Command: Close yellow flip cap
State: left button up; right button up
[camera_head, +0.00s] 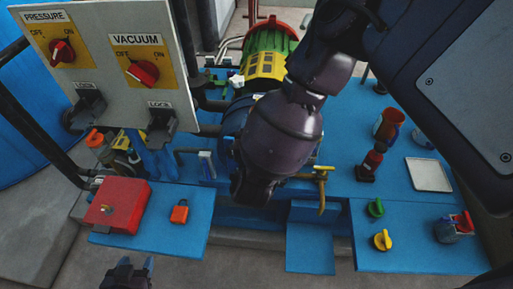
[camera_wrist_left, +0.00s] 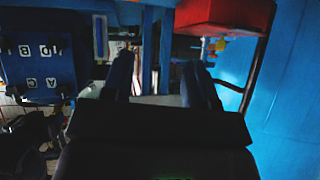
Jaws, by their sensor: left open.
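No part is clearly recognisable as a yellow flip cap. A round yellow knob-like piece (camera_head: 382,241) sits on the blue deck at the lower right, beside a green one (camera_head: 376,208). A small yellow part (camera_wrist_left: 220,44) shows below the red box (camera_wrist_left: 222,14) in the left wrist view. My left gripper (camera_head: 128,270) is at the bottom left of the head view, in front of the blue deck and apart from it. Its fingers (camera_wrist_left: 157,80) are parted and empty. My right gripper's fingers cannot be made out.
A white panel (camera_head: 104,27) with red PRESSURE and VACUUM knobs stands at the upper left. The red box (camera_head: 117,205) and an orange padlock (camera_head: 180,211) are on the left deck. A lettered blue block (camera_wrist_left: 38,68) shows in the left wrist view. My large arm covers the centre.

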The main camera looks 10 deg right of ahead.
pick_arm(q)
notch_tip(320, 180, up, 12)
jog(key=p, duration=1.2)
jog(key=shift+s+a+f, duration=0.25)
jog(key=shift+s+a, duration=0.05)
jog(key=shift+s, duration=0.05)
pick_arm(e)
jog(key=v, duration=0.7)
jog(key=shift+s, duration=0.4)
pick_arm(q)
jog(key=shift+r, duration=0.15)
pick_arm(e)
jog(key=shift+a, duration=0.1)
